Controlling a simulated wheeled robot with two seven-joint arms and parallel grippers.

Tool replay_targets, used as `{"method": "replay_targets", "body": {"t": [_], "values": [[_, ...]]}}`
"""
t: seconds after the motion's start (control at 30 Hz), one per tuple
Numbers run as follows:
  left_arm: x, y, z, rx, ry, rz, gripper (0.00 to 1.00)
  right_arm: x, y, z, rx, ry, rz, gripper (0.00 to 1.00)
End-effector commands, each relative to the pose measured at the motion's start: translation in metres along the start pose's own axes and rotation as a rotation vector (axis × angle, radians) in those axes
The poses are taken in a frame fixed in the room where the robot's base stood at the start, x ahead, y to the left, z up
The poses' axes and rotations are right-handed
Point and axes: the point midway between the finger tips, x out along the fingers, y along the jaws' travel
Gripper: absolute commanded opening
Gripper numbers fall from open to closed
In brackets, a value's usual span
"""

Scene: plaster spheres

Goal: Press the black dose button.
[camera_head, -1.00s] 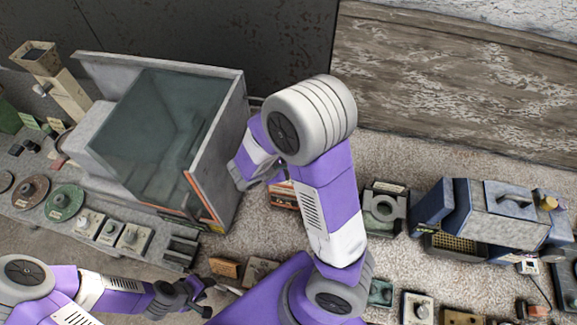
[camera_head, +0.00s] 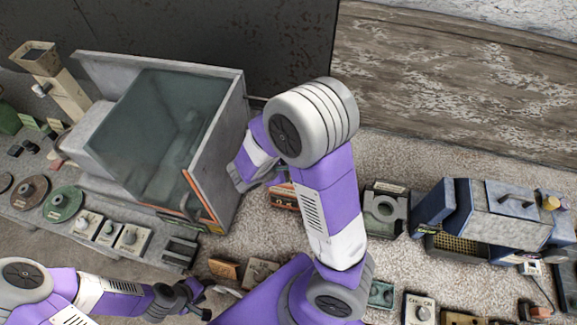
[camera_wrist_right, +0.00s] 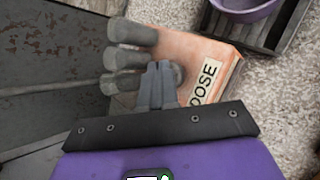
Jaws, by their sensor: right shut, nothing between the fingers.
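An orange box (camera_wrist_right: 212,62) with a "DOSE" label (camera_wrist_right: 206,80) fills the upper middle of the right wrist view. Dark grey cylinders (camera_wrist_right: 131,33) stand at its left side, one partly hidden behind my fingers. I cannot tell for sure which is the black dose button. My right gripper (camera_wrist_right: 158,68) is shut and empty, its tips over the box's left part; contact cannot be told. In the head view the box (camera_head: 284,198) is partly hidden by my right arm, beside my right gripper (camera_head: 243,182). My left gripper (camera_head: 203,298) is open and empty at the lower left.
A grey cabinet with a dark glass front (camera_head: 160,135) stands left of my right gripper. A blue-grey machine (camera_head: 505,215) stands at the right. Small boxes and knobs line the front edge.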

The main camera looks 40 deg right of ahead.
Motion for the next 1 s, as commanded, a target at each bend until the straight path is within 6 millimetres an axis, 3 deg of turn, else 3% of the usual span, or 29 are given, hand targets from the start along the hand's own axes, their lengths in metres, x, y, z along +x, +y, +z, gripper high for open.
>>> {"method": "replay_targets", "body": {"t": [1.0], "values": [[0.015,-0.008,-0.001,-0.009,0.001,-0.004,0.43,0.01,-0.008,-0.007,0.0,0.0,-0.001,0.0]]}}
